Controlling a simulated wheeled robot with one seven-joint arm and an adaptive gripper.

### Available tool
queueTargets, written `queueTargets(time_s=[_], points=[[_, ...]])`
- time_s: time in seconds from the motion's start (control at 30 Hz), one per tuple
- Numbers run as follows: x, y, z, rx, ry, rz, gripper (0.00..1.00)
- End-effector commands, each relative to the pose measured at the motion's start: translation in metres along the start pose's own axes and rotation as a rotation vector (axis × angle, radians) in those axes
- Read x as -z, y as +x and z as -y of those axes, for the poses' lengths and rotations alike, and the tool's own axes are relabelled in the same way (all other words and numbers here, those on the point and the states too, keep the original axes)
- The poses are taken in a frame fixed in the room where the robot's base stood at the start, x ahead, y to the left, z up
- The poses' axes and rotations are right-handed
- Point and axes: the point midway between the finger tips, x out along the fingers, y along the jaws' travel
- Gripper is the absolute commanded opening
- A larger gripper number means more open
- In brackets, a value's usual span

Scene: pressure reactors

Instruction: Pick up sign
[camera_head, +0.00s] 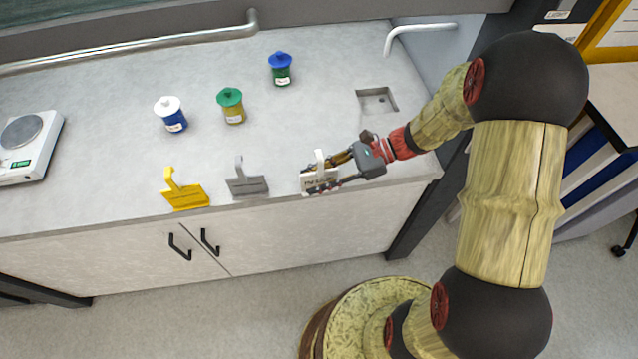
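A white sign (318,183) with dark lettering and an upright handle stands near the front edge of the counter. My gripper (326,173) reaches in from the right with its fingers spread, one on the far side of the sign and one on the near side. Contact between the fingers and the sign cannot be made out. The near finger hides part of the sign's lower edge. A grey sign (247,185) and a yellow sign (186,195) of similar shape stand in a row to the left.
Jars with a white lid (171,114), a green lid (232,106) and a blue lid (281,69) stand farther back on the counter. A balance (29,147) is at the left. A small sink (377,100) lies behind my gripper. Counter between jars and signs is clear.

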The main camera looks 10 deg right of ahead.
Motion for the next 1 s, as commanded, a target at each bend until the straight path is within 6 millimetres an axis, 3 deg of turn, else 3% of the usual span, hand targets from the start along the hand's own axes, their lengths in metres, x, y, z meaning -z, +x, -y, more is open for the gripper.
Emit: queueTargets(time_s=[0.1, 0.37, 0.87, 1.0], points=[[0.0007, 0.0117, 0.0001, 0.0, -0.001, 0.0, 0.27], [-0.0007, 0.0134, 0.0002, 0.001, 0.0, 0.0, 0.27], [-0.0006, 0.0133, 0.0002, 0.001, 0.0, 0.0, 0.0], [-0.0006, 0.0133, 0.0002, 0.001, 0.0, 0.0, 0.0]])
